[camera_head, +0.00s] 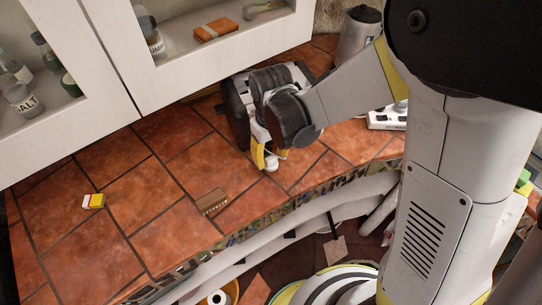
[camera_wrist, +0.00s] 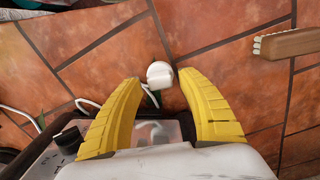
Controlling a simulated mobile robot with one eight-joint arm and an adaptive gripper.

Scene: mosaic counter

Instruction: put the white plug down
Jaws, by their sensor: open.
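The white plug (camera_wrist: 160,74) is a small round white piece with a thin white cord. In the wrist view it appears against the terracotta tile, just beyond and between my fingertips. My gripper (camera_wrist: 160,82) has its two yellow fingers spread wide, with a gap on both sides of the plug. In the head view my gripper (camera_head: 266,158) points down low over the counter, and the plug (camera_head: 271,166) shows at its tip. The plug appears to lie on the counter, though exact contact is hard to see. The far finger is partly hidden in the head view.
A dark appliance (camera_head: 237,108) stands right behind my gripper, under the wall cabinet (camera_head: 120,70). A white power strip (camera_head: 388,118) lies right. Bare tiles separate the small objects.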

